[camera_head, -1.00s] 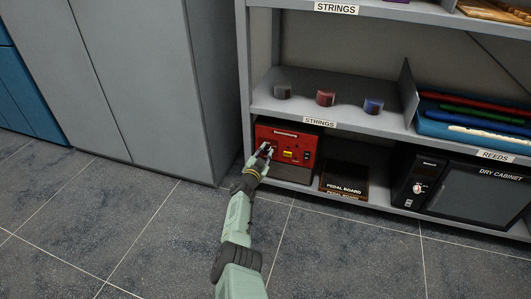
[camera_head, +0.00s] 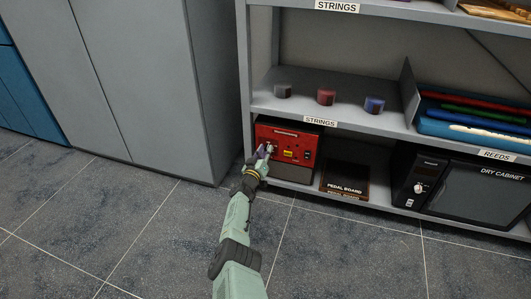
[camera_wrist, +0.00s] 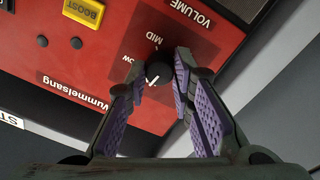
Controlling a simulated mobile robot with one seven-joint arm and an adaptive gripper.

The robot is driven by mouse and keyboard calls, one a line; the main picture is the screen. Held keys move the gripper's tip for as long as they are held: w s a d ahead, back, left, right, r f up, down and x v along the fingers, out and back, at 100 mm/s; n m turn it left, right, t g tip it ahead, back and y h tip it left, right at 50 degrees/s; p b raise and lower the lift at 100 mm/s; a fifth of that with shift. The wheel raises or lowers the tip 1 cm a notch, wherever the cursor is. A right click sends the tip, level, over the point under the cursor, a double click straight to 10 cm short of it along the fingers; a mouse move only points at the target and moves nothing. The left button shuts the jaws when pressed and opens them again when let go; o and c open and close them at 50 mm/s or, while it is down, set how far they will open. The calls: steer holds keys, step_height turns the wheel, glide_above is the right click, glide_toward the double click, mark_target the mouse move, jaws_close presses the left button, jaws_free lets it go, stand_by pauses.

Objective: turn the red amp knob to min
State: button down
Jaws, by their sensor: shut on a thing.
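The red amp (camera_head: 293,137) stands on the bottom shelf at its left end. In the wrist view its red front panel (camera_wrist: 210,45) appears upside down, with the labels VOLUME, MID and a partly covered LOW. The black knob (camera_wrist: 158,72) has a white pointer line aimed to the lower left in that view. My gripper (camera_wrist: 159,80) is shut on the knob, with its purple-padded fingers on either side of it. In the head view my gripper (camera_head: 264,154) is at the amp's left front and hides the knob.
A pedal board box (camera_head: 343,183) and a dry cabinet (camera_head: 470,195) stand right of the amp. The middle shelf (camera_head: 345,118) runs above it. A grey cabinet (camera_head: 155,90) stands to the left. Beside the knob are a yellow BOOST button (camera_wrist: 84,11) and small black buttons. The floor in front is clear.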

steer(key=shift+r+n, duration=0.15)
steer(key=shift+n, duration=0.85)
steer(key=c, duration=1.4)
jaws_free()
steer(key=v, duration=0.7)
steer(key=shift+s, duration=0.2)
